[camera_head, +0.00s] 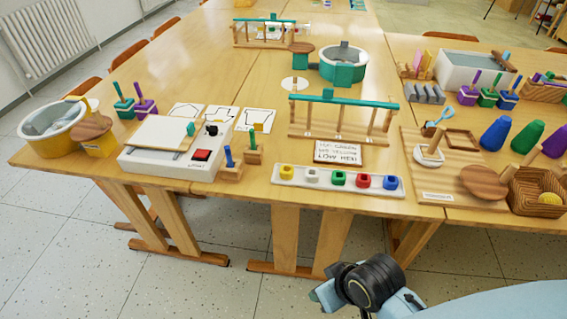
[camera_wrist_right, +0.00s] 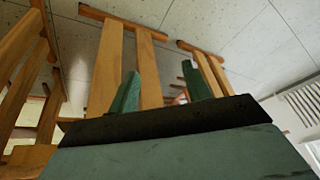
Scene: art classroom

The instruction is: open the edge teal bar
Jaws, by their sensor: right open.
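A teal bar (camera_head: 345,100) lies along the top of a wooden rack (camera_head: 340,131) near the front edge of the table. A second teal bar (camera_head: 264,20) tops a similar wooden rack (camera_head: 262,36) farther back. My right gripper (camera_head: 325,294) is in front of the table, below the tabletop and apart from both bars. In the right wrist view its two teal fingers (camera_wrist_right: 160,90) are spread with nothing between them. That view shows table legs and floor, and no teal bar. My left gripper is not in view.
A white tray of coloured pieces (camera_head: 338,190) and a sign (camera_head: 338,153) lie before the near rack. A white box with a red button (camera_head: 170,160) stands left, a wooden board (camera_head: 410,150) right. Table legs (camera_head: 285,240) stand near my right gripper. Floor in front is clear.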

